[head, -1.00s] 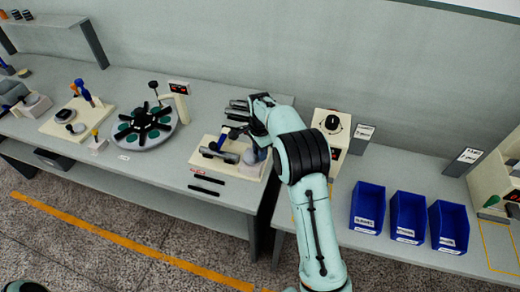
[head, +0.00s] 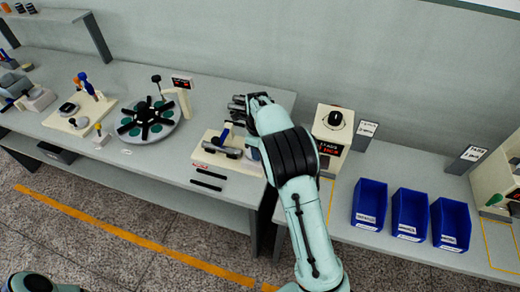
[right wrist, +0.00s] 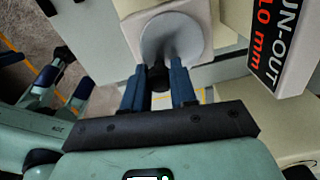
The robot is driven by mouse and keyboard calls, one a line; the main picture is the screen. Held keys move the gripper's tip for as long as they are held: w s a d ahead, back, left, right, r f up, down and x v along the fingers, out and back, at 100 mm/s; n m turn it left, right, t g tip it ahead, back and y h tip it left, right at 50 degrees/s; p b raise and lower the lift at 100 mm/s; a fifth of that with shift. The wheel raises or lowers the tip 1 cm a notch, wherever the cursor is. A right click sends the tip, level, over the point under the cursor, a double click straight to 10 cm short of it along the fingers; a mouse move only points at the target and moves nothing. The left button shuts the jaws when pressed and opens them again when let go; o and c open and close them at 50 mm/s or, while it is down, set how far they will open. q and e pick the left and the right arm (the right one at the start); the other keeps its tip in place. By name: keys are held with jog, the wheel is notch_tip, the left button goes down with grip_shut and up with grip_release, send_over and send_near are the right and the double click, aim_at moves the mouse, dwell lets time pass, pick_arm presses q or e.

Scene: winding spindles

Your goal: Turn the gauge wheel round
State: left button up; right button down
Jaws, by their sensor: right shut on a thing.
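A round grey disc, which looks like the gauge wheel (right wrist: 153,38), sits against a pale block in the right wrist view. A small dark knob (right wrist: 158,77) stands out in front of it. My right gripper (right wrist: 159,82) has its blue fingers on either side of this knob and is shut on it. In the head view my right gripper (head: 232,128) reaches over a pale fixture (head: 213,165) at the bench's right end; the arm hides the wheel. A panel reading "RUN-OUT" and "10 mm" (right wrist: 285,42) is beside the wheel.
A turntable with dark spokes (head: 147,123) stands left on the bench. Two dark bars (head: 207,180) lie before the fixture. A beige box with a black dial (head: 333,121) and blue bins (head: 410,215) are to the right. The wall is close behind.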

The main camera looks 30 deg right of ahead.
jog(key=m, duration=0.2)
jog(key=a+m, duration=0.1)
jog(key=m, duration=0.2)
jog(key=shift+w+a+m, duration=0.15)
jog(key=shift+w+m, duration=0.05)
jog(key=shift+m, duration=0.1)
jog(key=shift+w+a+m, duration=0.15)
jog(key=shift+m, duration=0.9)
jog(key=shift+w+a+m, duration=0.15)
jog(key=shift+m, duration=0.9)
jog(key=c, duration=0.9)
grip_release()
notch_tip(320, 180, up, 13)
jog(key=shift+r, duration=0.15)
